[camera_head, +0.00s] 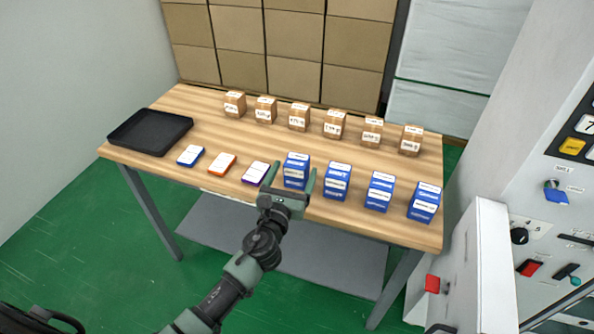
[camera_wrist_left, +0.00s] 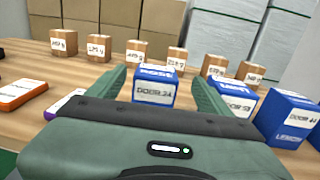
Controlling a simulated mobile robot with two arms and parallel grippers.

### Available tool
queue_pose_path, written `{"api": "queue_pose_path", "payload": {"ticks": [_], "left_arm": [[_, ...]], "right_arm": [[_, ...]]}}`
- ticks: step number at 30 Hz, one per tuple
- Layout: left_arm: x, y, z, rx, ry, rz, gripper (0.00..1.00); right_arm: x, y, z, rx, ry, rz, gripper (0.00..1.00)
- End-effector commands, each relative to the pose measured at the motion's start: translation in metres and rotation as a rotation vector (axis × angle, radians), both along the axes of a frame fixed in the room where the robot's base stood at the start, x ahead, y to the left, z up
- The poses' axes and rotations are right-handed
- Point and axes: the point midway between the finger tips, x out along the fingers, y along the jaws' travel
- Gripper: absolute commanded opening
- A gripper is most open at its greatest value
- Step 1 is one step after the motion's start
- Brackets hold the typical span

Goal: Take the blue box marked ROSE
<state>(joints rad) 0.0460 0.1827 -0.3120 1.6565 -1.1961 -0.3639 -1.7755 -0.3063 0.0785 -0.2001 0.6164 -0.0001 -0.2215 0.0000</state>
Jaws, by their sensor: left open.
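A blue box with white labels (camera_head: 297,160) stands upright on the table's front row, the leftmost of several blue boxes. My left gripper (camera_head: 291,178) is open, with one finger on each side of this box. In the left wrist view the fingers (camera_wrist_left: 157,78) flank the box with gaps visible; I see no clear contact. The box's lower part is hidden behind the gripper body. My right gripper is not in view.
The wooden table (camera_head: 215,187) also holds a black tray (camera_head: 140,143), flat blue, orange and purple packs left of the box, and a back row of small brown boxes (camera_head: 335,124). Another blue box (camera_head: 336,181) stands close on the right. A machine panel (camera_head: 560,190) stands at far right.

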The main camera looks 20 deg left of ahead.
Motion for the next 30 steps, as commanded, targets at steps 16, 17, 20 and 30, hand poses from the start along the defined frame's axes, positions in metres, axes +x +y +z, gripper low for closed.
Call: {"api": "queue_pose_path", "payload": {"ticks": [16, 17, 20, 30], "left_arm": [[0.05, 0.007, -0.002, -0.004, 0.002, 0.001, 0.8], [0.05, 0.007, -0.002, -0.004, 0.002, 0.001, 0.8], [0.05, 0.007, -0.002, -0.005, 0.002, 0.001, 0.69], [0.05, 0.007, -0.001, -0.005, 0.001, 0.001, 0.09]], "right_arm": [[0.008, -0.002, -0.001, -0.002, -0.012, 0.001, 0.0], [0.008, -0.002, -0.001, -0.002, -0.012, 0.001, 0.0], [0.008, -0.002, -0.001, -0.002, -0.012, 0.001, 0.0], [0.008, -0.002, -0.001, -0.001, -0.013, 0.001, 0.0]]}}
